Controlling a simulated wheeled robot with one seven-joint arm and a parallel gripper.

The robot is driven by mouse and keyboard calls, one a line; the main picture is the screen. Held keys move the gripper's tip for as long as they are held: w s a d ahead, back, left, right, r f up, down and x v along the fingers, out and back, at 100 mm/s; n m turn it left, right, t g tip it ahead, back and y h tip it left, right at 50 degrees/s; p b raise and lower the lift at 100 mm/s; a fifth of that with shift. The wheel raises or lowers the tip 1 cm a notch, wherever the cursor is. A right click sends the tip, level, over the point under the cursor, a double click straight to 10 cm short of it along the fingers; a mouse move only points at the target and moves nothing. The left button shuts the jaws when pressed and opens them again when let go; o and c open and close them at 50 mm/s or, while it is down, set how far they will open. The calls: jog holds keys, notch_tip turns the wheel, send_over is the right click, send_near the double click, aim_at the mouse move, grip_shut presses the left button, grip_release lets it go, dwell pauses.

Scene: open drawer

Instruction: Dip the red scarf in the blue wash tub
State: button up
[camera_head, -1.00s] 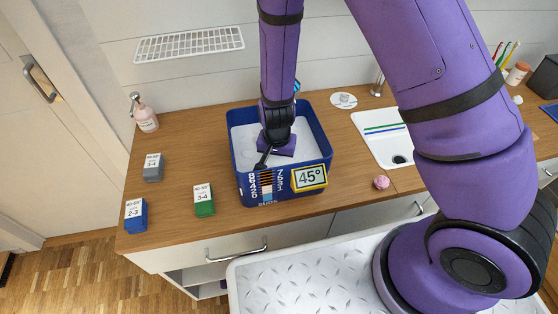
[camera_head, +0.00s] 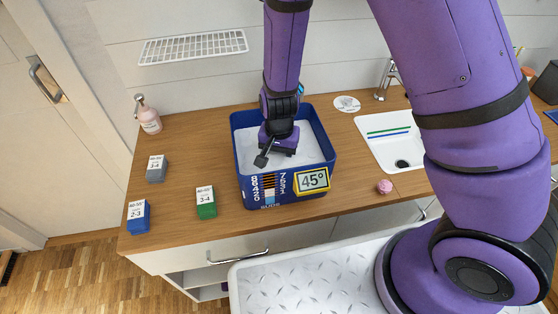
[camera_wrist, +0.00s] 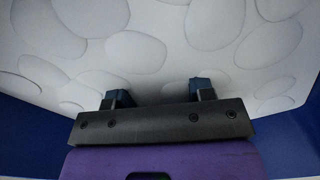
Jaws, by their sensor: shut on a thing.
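The blue wash tub (camera_head: 247,192) stands on the wooden counter, with a number scale and a yellow-framed 45° sign on its front. White foam (camera_head: 312,148) fills it. My gripper (camera_head: 281,152) points down inside the tub, near its middle. In the wrist view my gripper (camera_wrist: 160,92) shows two dark fingers a little apart, their tips sunk in the white foam (camera_wrist: 205,50). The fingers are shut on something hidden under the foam. No red shows in either view, so I cannot see the scarf itself.
Grey (camera_head: 156,170), blue (camera_head: 138,218) and green (camera_head: 206,204) labelled blocks stand left of the tub. A pink soap bottle (camera_head: 148,117) is at the back left. A pink ball (camera_head: 384,186) and a white sink (camera_head: 378,152) are to the right.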

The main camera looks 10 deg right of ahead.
notch_tip(320, 180, up, 16)
jog(key=shift+f, duration=0.25)
dwell(0.4)
dwell(0.4)
